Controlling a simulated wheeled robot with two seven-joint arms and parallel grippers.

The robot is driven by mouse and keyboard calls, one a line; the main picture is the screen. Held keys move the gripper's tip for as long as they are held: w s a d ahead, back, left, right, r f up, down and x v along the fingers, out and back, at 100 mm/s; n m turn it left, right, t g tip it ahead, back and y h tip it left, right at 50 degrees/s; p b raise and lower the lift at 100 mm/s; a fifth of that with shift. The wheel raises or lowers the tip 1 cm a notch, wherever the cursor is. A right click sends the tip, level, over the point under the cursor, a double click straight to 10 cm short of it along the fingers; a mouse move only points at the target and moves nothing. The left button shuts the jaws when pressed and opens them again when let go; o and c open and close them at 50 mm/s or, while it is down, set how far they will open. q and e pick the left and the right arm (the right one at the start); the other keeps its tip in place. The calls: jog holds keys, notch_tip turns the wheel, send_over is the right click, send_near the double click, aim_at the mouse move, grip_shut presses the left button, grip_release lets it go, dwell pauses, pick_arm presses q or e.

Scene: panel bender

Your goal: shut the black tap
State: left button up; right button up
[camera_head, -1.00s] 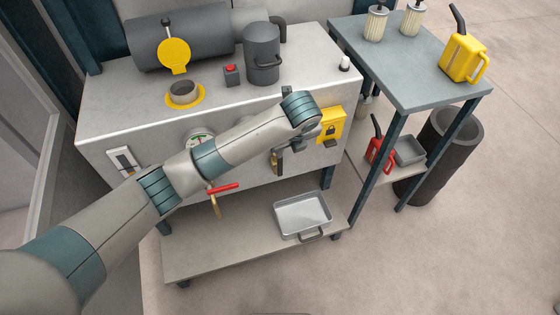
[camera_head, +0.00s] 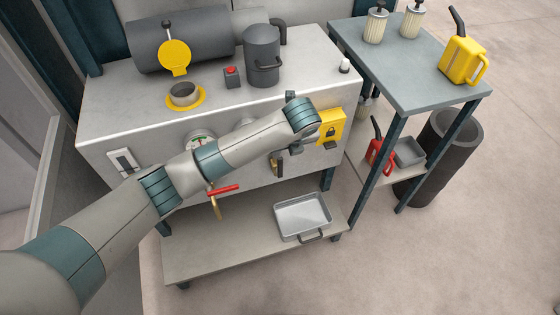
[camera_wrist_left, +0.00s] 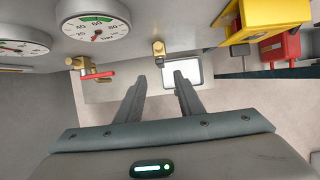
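The black tap (camera_head: 277,166) is on the front of the grey machine, with a black lever hanging down from a brass body. In the left wrist view the brass tap body (camera_wrist_left: 158,48) shows just beyond my fingertips, between their lines; its lever is hard to make out there. My left gripper (camera_wrist_left: 161,78) is open, with a finger on each side and nothing seen between them. In the head view the left gripper (camera_head: 297,147) is partly hidden by its own wrist, close to the black tap on its upper right. Contact cannot be told. My right gripper is not in view.
A red-handled tap (camera_head: 222,190) is to the left, below a gauge (camera_head: 202,136). A yellow lock box (camera_head: 331,126) is just right of my left wrist. A metal tray (camera_head: 302,214) lies on the lower shelf. A side table (camera_head: 400,75) stands right.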

aim_at(281, 161)
pick_arm(q)
jog(key=x, duration=0.9)
jog(key=shift+f, duration=0.15)
jog(key=x, duration=0.3)
jog(key=shift+w+a+f, duration=0.1)
jog(key=shift+w+f, duration=0.2)
jog(key=shift+f, duration=0.25)
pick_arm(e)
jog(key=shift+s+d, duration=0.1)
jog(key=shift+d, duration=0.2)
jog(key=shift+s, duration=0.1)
